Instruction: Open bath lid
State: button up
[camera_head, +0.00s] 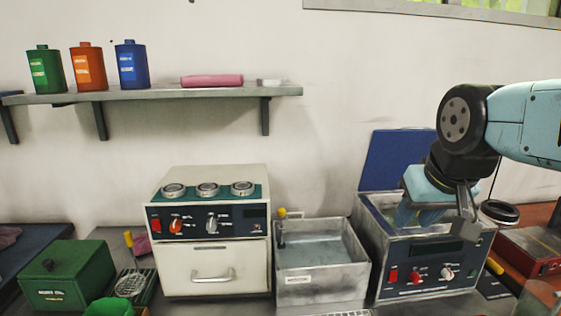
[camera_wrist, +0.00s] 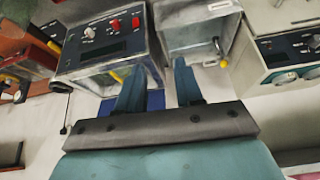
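The bath (camera_head: 436,280) is a grey metal box at the right with red and white knobs on its dark front panel. Its blue lid (camera_head: 397,158) stands upright at the back, and the top of the bath is uncovered. My gripper (camera_head: 420,218) is over the bath opening, pointing down, and partly hides its inside. In the wrist view the bath (camera_wrist: 105,62) is upside down. There my gripper (camera_wrist: 158,75) has its two blue fingers apart with nothing between them. A part of the blue lid (camera_wrist: 154,101) shows behind the fingers.
An open water tank (camera_head: 322,284) stands just left of the bath, then a white oven (camera_head: 215,268) and a green box (camera_head: 65,275). A wall shelf (camera_head: 185,94) holds bottles. A dark round object (camera_head: 500,212) and a red device (camera_head: 532,250) are at the right.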

jog(key=shift+s+f, duration=0.1)
jog(key=shift+f, duration=0.05)
jog(key=shift+c, duration=0.7)
jog(key=c, duration=0.3)
jog(key=w+d+t+h, duration=0.1)
jog(key=w+d, duration=0.2)
jog(key=w, duration=0.1)
jog(key=w+d+m+t+h, duration=0.1)
jog(key=w+d+t, duration=0.1)
jog(key=w+d, duration=0.2)
jog(key=w+d+r+t+h, duration=0.1)
jog(key=w+d, duration=0.3)
jog(key=w, duration=0.2)
jog(key=shift+w+d+r+t, duration=0.1)
jog(key=shift+w+d+t, duration=0.1)
jog(key=shift+t, duration=0.2)
grip_shut()
jog(key=w+d+t, duration=0.6)
jog(key=w+d, duration=0.2)
jog(key=d, duration=0.2)
jog(key=s+d+f+n+t+y, duration=0.1)
jog(key=s+d+n+t+y, duration=0.1)
jog(key=s+d+t+y, duration=0.25)
jog(key=x, duration=1.5)
jog(key=shift+a, duration=0.35)
